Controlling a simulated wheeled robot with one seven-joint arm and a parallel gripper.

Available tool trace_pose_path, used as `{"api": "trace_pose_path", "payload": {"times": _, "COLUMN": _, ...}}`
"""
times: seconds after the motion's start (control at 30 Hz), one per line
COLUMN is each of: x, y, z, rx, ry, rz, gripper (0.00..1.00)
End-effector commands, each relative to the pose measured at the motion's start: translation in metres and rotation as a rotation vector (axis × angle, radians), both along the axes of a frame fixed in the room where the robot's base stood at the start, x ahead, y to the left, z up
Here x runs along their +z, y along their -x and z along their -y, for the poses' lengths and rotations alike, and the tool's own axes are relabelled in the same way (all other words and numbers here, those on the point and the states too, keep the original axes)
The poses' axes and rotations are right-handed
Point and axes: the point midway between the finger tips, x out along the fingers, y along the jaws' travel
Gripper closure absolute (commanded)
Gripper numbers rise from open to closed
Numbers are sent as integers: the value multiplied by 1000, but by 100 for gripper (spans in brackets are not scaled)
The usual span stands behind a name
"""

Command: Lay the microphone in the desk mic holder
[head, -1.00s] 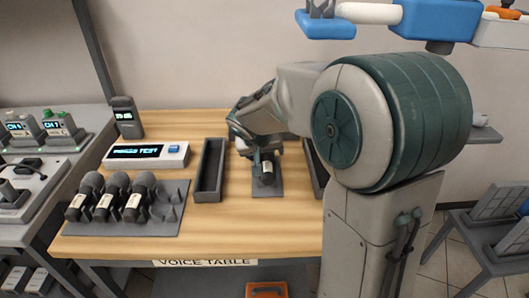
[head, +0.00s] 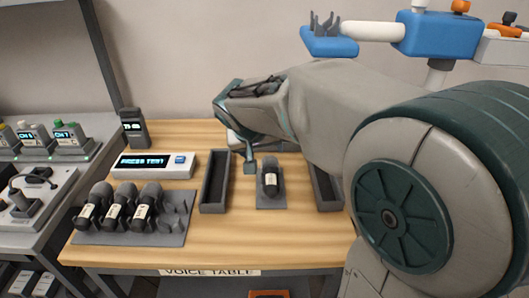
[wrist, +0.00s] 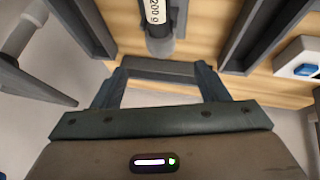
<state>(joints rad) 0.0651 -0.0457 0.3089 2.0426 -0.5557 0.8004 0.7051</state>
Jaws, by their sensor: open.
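A dark microphone (head: 270,180) with a pale label lies on a small grey pad-like holder (head: 270,202) in the middle of the wooden table. Any cradle under the microphone is hidden. The wrist view shows its dark body (wrist: 160,45) and a label reading "200 g". My gripper shows one finger (head: 250,167) in the head view, just left of and behind the microphone. In the wrist view my gripper (wrist: 161,74) has its two fingers wide apart with nothing held between them. The microphone is beyond the fingertips, apart from them.
A grey rack (head: 173,232) with 3 microphones and empty prongs is at front left. Dark open troughs (head: 214,185) flank the holder on the left and right (head: 325,187). A white display box (head: 152,165) and a dark handset (head: 133,128) stand at back left. The front centre of the table is clear.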

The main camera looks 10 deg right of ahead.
Motion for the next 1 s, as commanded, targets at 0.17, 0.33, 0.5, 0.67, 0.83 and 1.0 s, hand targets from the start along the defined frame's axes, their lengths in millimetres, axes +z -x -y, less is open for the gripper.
{"api": "trace_pose_path", "payload": {"times": 0.17, "x": 2, "y": 20, "z": 5, "rx": 2, "ry": -2, "rz": -33, "gripper": 32}}
{"api": "trace_pose_path", "payload": {"times": 0.33, "x": -28, "y": 95, "z": 31, "rx": 30, "ry": -54, "rz": -190, "gripper": 32}}
{"api": "trace_pose_path", "payload": {"times": 0.5, "x": -60, "y": 169, "z": 39, "rx": 94, "ry": -177, "rz": -316, "gripper": 32}}
{"api": "trace_pose_path", "payload": {"times": 0.67, "x": -75, "y": 201, "z": 35, "rx": 138, "ry": -255, "rz": -358, "gripper": 32}}
{"api": "trace_pose_path", "payload": {"times": 0.83, "x": -77, "y": 205, "z": 34, "rx": 146, "ry": -265, "rz": -364, "gripper": 32}}
{"api": "trace_pose_path", "payload": {"times": 1.0, "x": -77, "y": 204, "z": 34, "rx": 146, "ry": -263, "rz": -363, "gripper": 32}}
